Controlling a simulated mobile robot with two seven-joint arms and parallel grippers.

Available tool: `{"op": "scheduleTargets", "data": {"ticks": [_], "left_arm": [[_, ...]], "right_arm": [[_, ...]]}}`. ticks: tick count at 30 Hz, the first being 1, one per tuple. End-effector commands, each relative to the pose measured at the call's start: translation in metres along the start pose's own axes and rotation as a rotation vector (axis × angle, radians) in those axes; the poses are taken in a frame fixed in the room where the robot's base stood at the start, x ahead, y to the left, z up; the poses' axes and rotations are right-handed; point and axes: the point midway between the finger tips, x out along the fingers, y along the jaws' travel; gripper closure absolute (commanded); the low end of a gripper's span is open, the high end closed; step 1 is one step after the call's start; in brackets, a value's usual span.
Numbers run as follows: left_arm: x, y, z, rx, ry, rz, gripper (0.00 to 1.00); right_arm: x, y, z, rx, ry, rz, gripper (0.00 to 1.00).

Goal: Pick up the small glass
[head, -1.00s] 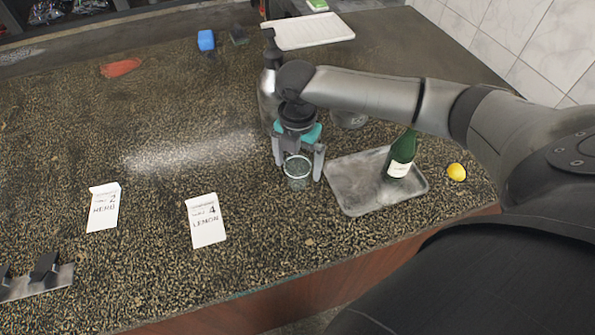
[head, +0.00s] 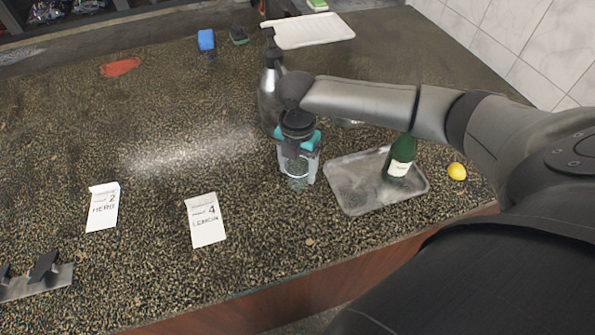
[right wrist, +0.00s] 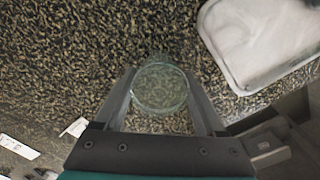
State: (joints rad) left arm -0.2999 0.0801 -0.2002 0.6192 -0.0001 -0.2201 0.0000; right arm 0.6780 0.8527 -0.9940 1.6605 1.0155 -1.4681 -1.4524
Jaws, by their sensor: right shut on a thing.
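The small glass (head: 298,181) is clear and stands upright on the speckled counter, left of the metal tray. My right gripper (head: 299,178) reaches down over it with a finger on each side, shut on the glass. In the right wrist view the round glass (right wrist: 160,88) sits between the two fingers of my right gripper (right wrist: 163,95). I cannot tell whether its base touches the counter. My left gripper is not in view.
The metal tray (head: 350,188) with a green bottle (head: 400,158) is right of the glass. A lemon (head: 457,171) lies farther right. A steel bottle (head: 268,92) stands behind the gripper. Two cards, "Lemon" (head: 206,222) and "Herb" (head: 102,208), lie to the left.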

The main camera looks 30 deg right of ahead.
Motion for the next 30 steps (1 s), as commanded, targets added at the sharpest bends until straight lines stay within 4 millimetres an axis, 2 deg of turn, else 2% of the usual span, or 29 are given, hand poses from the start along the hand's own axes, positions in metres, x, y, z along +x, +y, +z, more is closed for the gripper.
{"op": "scheduleTargets", "data": {"ticks": [1,6,7,14,19,25,30], "left_arm": [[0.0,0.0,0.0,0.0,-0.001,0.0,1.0],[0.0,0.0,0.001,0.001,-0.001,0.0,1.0],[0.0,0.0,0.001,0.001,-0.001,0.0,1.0],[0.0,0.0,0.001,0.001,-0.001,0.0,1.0],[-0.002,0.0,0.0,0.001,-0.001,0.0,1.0],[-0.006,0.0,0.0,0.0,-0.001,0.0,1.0],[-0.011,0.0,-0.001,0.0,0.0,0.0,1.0]], "right_arm": [[0.0,0.0,0.0,0.0,0.0,0.0,0.69],[0.0,0.0,0.0,0.0,0.0,0.001,0.88],[-0.001,0.0,0.0,0.0,-0.001,0.001,0.89],[-0.001,0.0,0.0,0.0,-0.001,0.001,0.89],[-0.011,0.001,0.001,0.001,-0.001,0.003,0.89],[-0.044,0.001,0.001,0.0,-0.003,0.005,0.89],[-0.093,0.001,0.001,-0.001,-0.004,0.007,0.89]]}}
